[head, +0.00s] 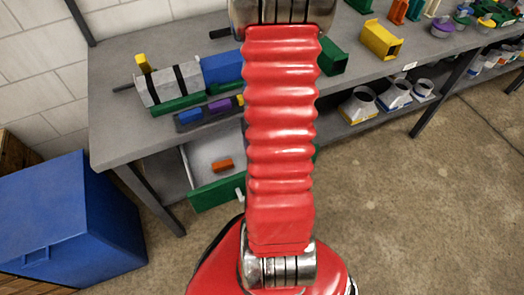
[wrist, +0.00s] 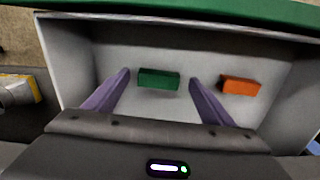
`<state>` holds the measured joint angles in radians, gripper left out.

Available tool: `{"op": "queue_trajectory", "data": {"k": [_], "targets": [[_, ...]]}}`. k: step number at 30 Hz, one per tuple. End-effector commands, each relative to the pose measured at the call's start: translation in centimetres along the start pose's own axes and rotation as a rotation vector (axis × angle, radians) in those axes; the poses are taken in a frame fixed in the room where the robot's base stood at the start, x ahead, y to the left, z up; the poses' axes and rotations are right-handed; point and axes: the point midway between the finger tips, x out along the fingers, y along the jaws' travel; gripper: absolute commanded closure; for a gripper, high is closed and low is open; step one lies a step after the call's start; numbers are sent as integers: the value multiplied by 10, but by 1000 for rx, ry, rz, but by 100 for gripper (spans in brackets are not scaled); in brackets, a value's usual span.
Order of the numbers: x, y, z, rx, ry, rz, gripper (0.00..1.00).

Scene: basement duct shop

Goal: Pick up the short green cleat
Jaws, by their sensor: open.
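The short green cleat (wrist: 158,79) lies on the pale floor of an open drawer (wrist: 85,60) in the wrist view. My gripper (wrist: 160,76) is open, its two purple fingers spread with the cleat between and just ahead of their tips in the picture. I cannot tell how high the fingers are above it. No touch shows. In the head view the drawer (head: 203,160) with its green front hangs under the bench; my red arm hides my gripper, and I do not see the cleat there.
An orange block (wrist: 239,86) lies in the drawer to the right of the right finger; it also shows in the head view (head: 222,165). The drawer walls and green front edge (wrist: 190,12) enclose the space. The grey bench (head: 122,135) stands above. A blue bin (head: 75,225) stands at left.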

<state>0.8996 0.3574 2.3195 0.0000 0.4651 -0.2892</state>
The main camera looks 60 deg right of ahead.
Motion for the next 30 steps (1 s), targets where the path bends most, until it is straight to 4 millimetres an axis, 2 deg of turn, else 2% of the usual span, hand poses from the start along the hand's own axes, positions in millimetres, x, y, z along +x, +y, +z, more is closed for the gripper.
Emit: {"op": "queue_trajectory", "data": {"k": [6,22,30], "targets": [[14,0,0,0,0,0,23],[15,0,0,1,1,0,23],[15,0,0,0,1,0,42]]}}
